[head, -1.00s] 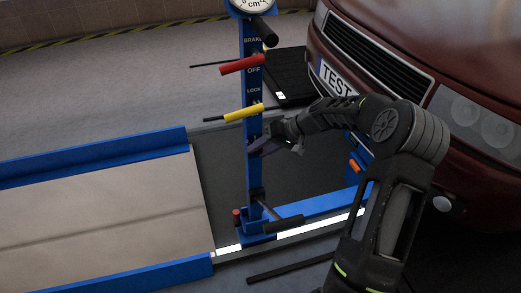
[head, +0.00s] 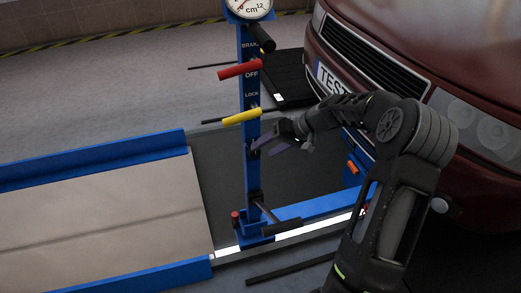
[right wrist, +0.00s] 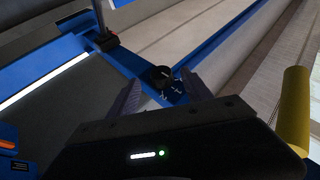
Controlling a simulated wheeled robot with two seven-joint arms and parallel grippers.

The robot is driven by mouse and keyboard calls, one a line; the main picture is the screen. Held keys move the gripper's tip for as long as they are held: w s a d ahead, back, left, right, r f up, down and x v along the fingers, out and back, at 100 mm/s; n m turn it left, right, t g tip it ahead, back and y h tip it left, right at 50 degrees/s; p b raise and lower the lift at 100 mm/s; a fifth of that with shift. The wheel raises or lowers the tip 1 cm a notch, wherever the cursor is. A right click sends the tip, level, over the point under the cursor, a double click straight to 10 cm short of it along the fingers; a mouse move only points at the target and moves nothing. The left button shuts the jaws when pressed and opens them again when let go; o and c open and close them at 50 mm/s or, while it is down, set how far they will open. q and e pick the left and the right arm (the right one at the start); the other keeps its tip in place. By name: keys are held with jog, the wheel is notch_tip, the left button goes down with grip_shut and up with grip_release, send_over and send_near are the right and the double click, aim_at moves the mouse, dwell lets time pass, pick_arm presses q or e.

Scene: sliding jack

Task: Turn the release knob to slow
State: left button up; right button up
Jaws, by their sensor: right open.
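The release knob (right wrist: 157,77) is a small round black knob with a pale pointer line. It sits on the blue post's plate (right wrist: 178,92), which has small white marks too small to read. My right gripper (right wrist: 162,81) is open, with one finger on each side of the knob in the right wrist view. I cannot tell whether the fingers touch it. In the head view my right gripper (head: 271,146) is just right of the blue post (head: 249,175), below the yellow lever. My left gripper is not in view.
A yellow lever (head: 241,116) and a red lever (head: 239,70) stick out of the post above the gripper. The yellow handle (right wrist: 292,110) is close on the right in the wrist view. A dark red car (head: 450,50) stands at the right; a blue-edged ramp (head: 100,225) lies at the left.

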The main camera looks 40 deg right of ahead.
jog(key=v, duration=0.3)
jog(key=shift+s+d+r+p, duration=0.15)
jog(key=shift+s+r+p, duration=0.05)
jog(key=shift+r+p, duration=0.1)
dwell(0.3)
